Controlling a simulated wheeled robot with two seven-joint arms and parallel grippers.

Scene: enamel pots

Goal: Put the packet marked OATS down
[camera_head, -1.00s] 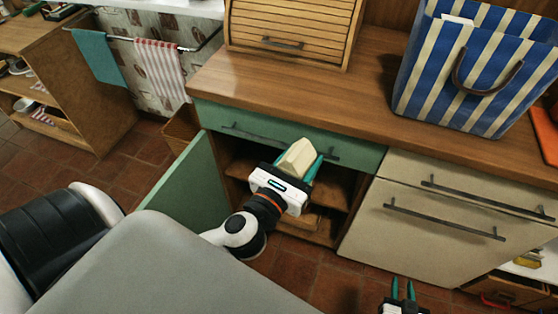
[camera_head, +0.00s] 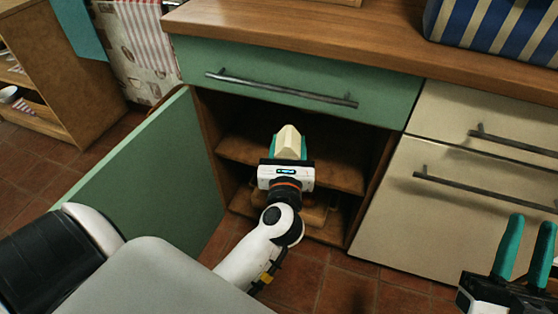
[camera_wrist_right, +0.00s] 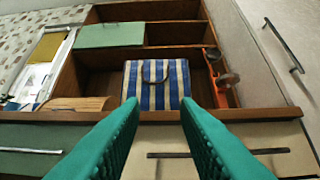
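A cream packet (camera_head: 289,138) is held upright between the teal fingers of my left gripper (camera_head: 288,151). Its marking cannot be read from here, and the gripper hides its lower part. The packet is at the mouth of the open green cupboard, in front of its upper shelf in the picture. I cannot tell whether it touches the shelf. My right gripper (camera_head: 530,232) is at the lower right, its two teal fingers apart and empty; they also show apart in the right wrist view (camera_wrist_right: 160,108).
The green cupboard door (camera_head: 150,180) stands open on the left. A green drawer front (camera_head: 300,85) is above the opening. The cupboard shelf (camera_head: 335,177) has bare room right of the packet. A blue-striped bag (camera_head: 500,30) stands on the counter (camera_head: 260,28); cream fronts (camera_head: 445,200) are to the right.

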